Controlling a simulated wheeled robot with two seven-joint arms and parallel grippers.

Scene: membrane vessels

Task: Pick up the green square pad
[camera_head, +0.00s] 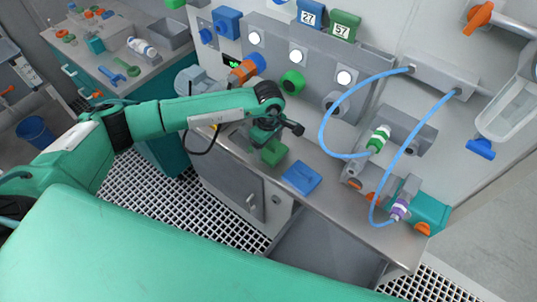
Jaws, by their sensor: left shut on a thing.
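The green square pad (274,153) is at the left part of the steel counter, directly under my left gripper (266,138). My left arm reaches in from the left, and its dark jaws are shut on the pad's upper side. The jaws and wrist hide part of the pad. I cannot tell whether the pad still touches the counter. My right gripper is not in view.
A blue square pad (301,178) lies on the counter just right of the green one. Farther right are grey-and-teal vessels (432,210) with blue hoses (324,128). A panel with round knobs (293,82) rises behind. Bare counter (335,195) lies between blue pad and vessels.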

